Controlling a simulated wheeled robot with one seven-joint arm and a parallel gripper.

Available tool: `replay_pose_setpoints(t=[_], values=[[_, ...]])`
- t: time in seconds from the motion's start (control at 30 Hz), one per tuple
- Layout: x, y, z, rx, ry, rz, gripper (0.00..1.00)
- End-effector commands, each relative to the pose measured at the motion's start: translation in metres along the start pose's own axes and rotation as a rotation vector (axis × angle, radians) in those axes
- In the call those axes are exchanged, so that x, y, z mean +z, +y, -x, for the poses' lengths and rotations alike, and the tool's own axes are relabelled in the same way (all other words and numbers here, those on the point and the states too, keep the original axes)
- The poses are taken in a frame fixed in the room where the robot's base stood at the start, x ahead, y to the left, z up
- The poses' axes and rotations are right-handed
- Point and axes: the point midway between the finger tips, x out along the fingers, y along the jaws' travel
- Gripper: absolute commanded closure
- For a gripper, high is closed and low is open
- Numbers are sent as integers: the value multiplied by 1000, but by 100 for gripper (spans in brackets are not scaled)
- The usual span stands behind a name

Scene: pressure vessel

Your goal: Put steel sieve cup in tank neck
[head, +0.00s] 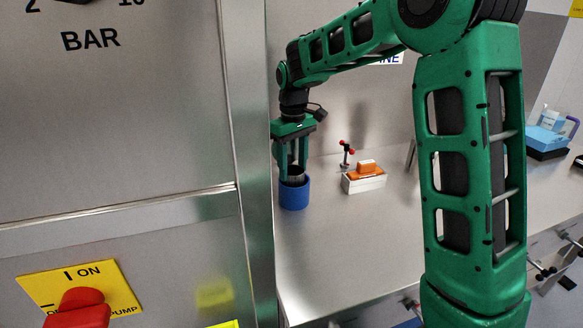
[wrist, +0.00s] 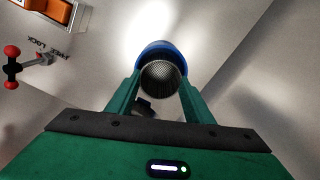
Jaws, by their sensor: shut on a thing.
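The steel sieve cup (head: 296,172) is a small dark mesh cup between the fingers of my gripper (head: 291,169). In the wrist view the sieve cup (wrist: 162,76) shows its perforated round face between the fingertips, and my gripper (wrist: 160,84) is shut on it. A blue round holder (head: 294,195) stands on the counter directly below, and the cup's lower part seems to be inside it. The holder's blue rim (wrist: 152,46) shows behind the cup in the wrist view. I cannot make out the tank neck in either view.
A white box with an orange item (head: 365,178) and a red-knobbed lever (head: 346,150) are to the right on the steel counter (head: 330,240). A large steel cabinet (head: 130,130) with a red switch (head: 80,305) fills the left. Blue items (head: 545,140) sit far right.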

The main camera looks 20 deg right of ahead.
Motion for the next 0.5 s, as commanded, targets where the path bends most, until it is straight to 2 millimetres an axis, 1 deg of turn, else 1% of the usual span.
replay_pose_setpoints(t=[0.3, 0.33, 0.37, 0.4, 0.5], values=[[0, 0, -2, 0, 1, 0, 93], [0, 0, -2, 0, 1, 0, 46], [0, 0, -2, 0, 1, 0, 39], [0, 0, -2, 0, 1, 0, 34], [0, 0, -2, 0, 1, 0, 34]])
